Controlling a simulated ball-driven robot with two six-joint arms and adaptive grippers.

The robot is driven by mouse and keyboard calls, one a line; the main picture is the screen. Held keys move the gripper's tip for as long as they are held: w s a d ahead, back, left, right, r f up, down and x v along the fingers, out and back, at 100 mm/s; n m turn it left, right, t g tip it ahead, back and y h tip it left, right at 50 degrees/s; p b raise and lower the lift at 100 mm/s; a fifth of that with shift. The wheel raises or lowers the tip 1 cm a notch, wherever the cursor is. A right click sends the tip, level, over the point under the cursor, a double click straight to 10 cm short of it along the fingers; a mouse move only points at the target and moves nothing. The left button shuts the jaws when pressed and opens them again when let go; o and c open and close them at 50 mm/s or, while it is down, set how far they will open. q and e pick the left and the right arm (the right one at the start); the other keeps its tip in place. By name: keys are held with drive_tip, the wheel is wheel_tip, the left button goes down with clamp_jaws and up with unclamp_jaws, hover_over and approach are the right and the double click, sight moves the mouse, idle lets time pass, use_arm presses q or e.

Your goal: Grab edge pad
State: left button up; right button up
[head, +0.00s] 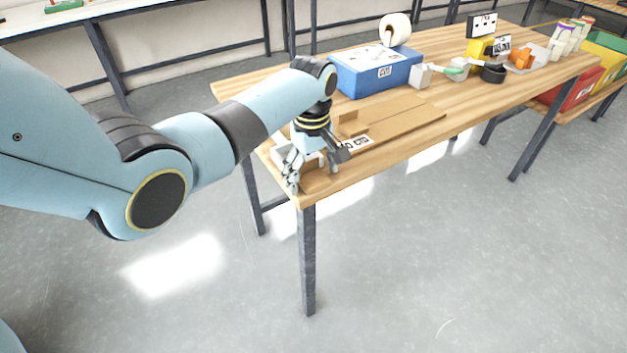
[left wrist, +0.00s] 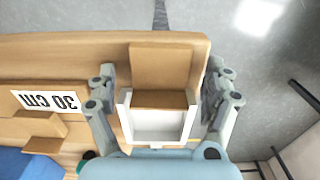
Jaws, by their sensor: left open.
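The edge pad seems to be the brown block (left wrist: 165,65) at the table's near left corner. In the left wrist view it stands at a white U-shaped holder (left wrist: 158,135). My left gripper (head: 313,176) is over that corner, pointing down. In the left wrist view my left gripper (left wrist: 160,82) is open, with one finger on each side of the block and holder. Gaps show between the fingers and the block. In the head view the fingers mostly hide the block. My right gripper is not in view.
A brown board (head: 405,122) with a "30 cm" label (left wrist: 46,100) lies beside the gripper on the wooden table (head: 465,98). A blue box (head: 350,78) with a white roll (head: 394,28) stands behind. Several small items fill the far right. The table edge is close to my gripper.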

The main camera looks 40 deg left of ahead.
use_arm(q)
drive_tip(key=c, duration=1.1)
drive_tip(key=shift+r, duration=0.1)
drive_tip(key=shift+c, duration=0.3)
